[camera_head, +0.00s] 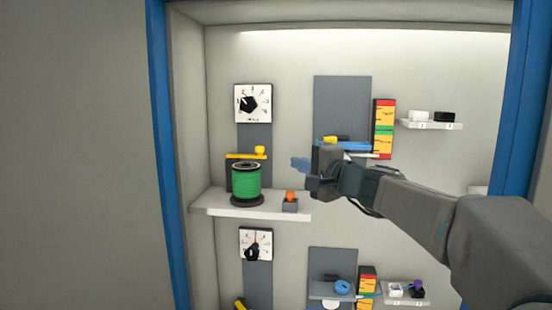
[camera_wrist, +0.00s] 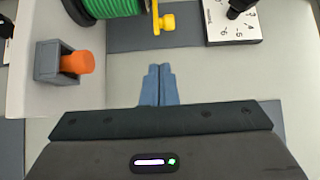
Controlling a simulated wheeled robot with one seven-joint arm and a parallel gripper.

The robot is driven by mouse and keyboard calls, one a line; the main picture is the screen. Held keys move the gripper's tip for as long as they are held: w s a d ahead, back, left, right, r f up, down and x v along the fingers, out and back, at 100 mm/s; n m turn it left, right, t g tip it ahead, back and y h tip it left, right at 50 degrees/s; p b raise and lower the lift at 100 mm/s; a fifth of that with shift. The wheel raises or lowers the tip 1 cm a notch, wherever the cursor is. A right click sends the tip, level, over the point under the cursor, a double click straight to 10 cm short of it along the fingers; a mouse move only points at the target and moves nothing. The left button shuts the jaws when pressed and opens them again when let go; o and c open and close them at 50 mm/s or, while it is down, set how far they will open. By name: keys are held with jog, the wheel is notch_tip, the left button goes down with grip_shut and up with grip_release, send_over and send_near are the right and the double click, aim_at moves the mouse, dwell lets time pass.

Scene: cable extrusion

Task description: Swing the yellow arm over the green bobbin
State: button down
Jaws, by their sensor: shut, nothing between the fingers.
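The green bobbin (camera_head: 246,183) stands upright on a pale shelf, with dark flanges at top and bottom; its edge shows in the wrist view (camera_wrist: 108,8). The yellow arm (camera_head: 242,156), with a yellow knob (camera_head: 260,150) at its right end, lies level just above and behind the bobbin's top. I cannot tell whether it reaches over the bobbin. In the wrist view the yellow arm (camera_wrist: 155,16) is cut off by the top edge. My gripper (camera_head: 296,163) is shut and empty, to the right of the knob and apart from it; its blue fingers show in the wrist view (camera_wrist: 159,72).
A grey box with an orange button (camera_head: 290,197) is on the shelf right of the bobbin, below my gripper. A dial (camera_head: 253,103) is above the yellow arm. A blue bar (camera_head: 343,145) and a coloured scale (camera_head: 384,129) are to the right. Blue posts frame the recess.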

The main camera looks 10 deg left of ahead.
jog(key=p+x, duration=0.3)
jog(key=x, duration=0.7)
jog(key=shift+p, duration=0.35)
jog(key=shift+d+f, duration=0.1)
jog(key=shift+f, duration=0.05)
